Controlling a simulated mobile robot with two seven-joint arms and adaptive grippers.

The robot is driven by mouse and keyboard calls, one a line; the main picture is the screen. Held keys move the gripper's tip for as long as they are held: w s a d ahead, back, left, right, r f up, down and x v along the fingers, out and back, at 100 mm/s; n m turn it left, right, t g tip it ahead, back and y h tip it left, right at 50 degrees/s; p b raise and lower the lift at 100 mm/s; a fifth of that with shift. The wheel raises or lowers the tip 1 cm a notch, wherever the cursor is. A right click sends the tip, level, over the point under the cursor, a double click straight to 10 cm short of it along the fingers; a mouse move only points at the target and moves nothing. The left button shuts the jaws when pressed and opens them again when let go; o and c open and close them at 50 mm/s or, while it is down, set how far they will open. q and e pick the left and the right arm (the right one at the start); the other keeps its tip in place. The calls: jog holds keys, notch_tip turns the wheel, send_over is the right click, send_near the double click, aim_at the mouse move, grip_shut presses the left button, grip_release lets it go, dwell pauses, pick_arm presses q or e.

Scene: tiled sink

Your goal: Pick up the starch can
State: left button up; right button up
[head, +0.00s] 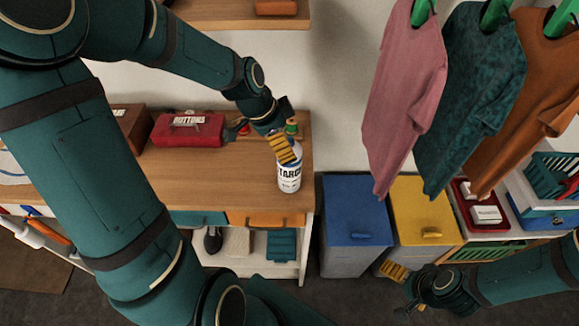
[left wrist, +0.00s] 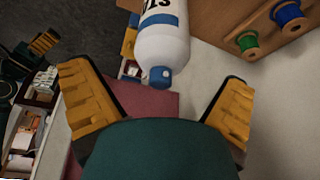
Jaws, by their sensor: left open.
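The starch can (head: 289,180) is a white bottle with dark lettering and a blue band, upright near the right end of the wooden counter. My left gripper (head: 284,150) is at its upper part in the head view and covers its top. In the left wrist view the can (left wrist: 165,42) lies ahead of the open yellow fingers of my left gripper (left wrist: 159,78), roughly midway between them, with its blue cap toward me. No contact shows. My right gripper (head: 398,271) hangs low at the front of the yellow bin; its opening is unclear.
Blue (head: 356,205) and yellow (head: 424,208) bins stand right of the counter. Hanging shirts (head: 403,95) fill the upper right. A shelf (head: 235,14) is above.

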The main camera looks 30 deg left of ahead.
aim_at(289, 166)
pick_arm(q)
jog(key=x, duration=0.5)
jog(key=shift+w+f, duration=0.1)
jog(key=shift+f, duration=0.05)
jog(key=c, duration=1.4)
